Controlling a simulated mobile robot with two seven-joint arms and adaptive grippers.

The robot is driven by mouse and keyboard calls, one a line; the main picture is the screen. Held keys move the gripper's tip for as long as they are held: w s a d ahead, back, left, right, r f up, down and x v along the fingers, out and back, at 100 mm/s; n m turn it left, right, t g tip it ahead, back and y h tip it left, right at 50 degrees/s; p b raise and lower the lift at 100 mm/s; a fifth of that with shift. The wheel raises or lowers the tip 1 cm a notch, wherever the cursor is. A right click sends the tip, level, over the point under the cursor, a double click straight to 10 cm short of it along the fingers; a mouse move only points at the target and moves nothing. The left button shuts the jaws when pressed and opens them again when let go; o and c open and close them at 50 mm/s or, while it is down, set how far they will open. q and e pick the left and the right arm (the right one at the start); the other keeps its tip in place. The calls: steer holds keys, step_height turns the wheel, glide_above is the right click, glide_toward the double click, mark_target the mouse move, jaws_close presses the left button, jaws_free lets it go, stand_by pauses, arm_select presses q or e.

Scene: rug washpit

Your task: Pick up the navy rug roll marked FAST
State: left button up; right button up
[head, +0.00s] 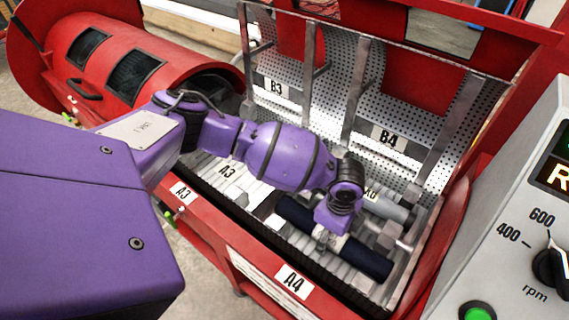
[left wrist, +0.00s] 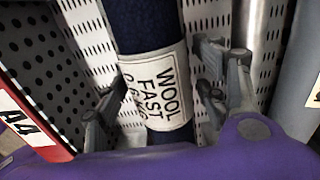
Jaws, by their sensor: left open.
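The navy rug roll (head: 365,258) lies in the red-framed bin, in the bay by the A4 plate. In the left wrist view the navy roll (left wrist: 138,27) has a white label (left wrist: 157,88) reading WOOL FAST. My left gripper (head: 331,238) is over the middle of the roll, and the arm hides part of it. In the left wrist view its open fingers (left wrist: 160,100) stand on either side of the roll at the label. Whether they touch it cannot be told. My right gripper is not in view.
A grey roll (head: 386,207) marked A6 lies just behind the navy one. Upright metal dividers and a perforated back wall with B3 and B4 plates (head: 389,139) rise behind. The red front rim (head: 262,277) is close. A grey control panel (head: 500,230) stands at right.

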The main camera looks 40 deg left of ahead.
arm_select(q)
steer(key=c, duration=1.6)
steer(key=shift+w+r, duration=0.1)
steer(key=shift+r, duration=0.1)
